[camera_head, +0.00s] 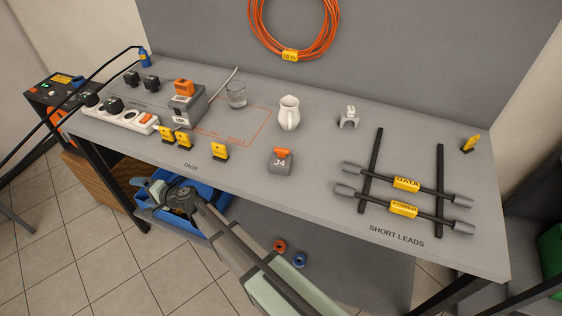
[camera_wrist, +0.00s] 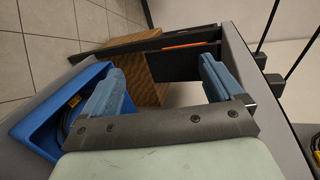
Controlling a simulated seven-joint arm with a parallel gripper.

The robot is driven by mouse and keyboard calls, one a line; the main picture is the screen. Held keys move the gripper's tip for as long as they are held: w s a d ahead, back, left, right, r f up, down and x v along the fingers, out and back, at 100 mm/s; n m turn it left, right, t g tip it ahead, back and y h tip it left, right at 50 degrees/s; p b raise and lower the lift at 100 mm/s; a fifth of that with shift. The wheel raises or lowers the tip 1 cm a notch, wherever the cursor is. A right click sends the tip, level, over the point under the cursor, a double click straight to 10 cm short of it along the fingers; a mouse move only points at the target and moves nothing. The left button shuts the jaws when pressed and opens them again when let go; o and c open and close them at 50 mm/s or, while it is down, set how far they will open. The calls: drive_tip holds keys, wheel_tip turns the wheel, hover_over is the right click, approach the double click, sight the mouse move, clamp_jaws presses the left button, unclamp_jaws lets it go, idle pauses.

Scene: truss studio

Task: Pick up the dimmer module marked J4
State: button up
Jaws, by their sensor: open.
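The dimmer module marked J4 (camera_head: 281,161) is a small grey block with an orange top. It stands upright near the front edge of the grey table (camera_head: 330,215), about the middle. My gripper (camera_head: 150,199) is low in front of the table's left part, over the blue bin, well left of and below the module. In the wrist view my gripper (camera_wrist: 165,88) is open, its two blue-padded fingers wide apart with nothing between them. The module does not show in the wrist view.
Yellow tags (camera_head: 220,151) stand left of the module. Short leads (camera_head: 405,184) lie on bars to the right. A blue bin (camera_head: 208,220) sits below the front edge.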

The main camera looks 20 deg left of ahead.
drive_tip(key=s+a+r, duration=0.3)
drive_tip(key=r, duration=0.2)
wheel_tip(320, 180, up, 23)
drive_tip(key=m+h, duration=1)
drive_tip(key=m, duration=0.6)
hover_over(279, 158)
drive_tip(key=d, duration=0.5)
drive_tip(key=shift+w+x, duration=0.15)
drive_tip(key=shift+x, duration=2.05)
drive_tip(key=shift+w+x, duration=0.15)
drive_tip(key=shift+x, duration=2.05)
drive_tip(key=shift+w+x, duration=0.15)
drive_tip(key=shift+x, duration=2.05)
drive_tip(key=shift+d, duration=0.15)
drive_tip(key=c, duration=1.3)
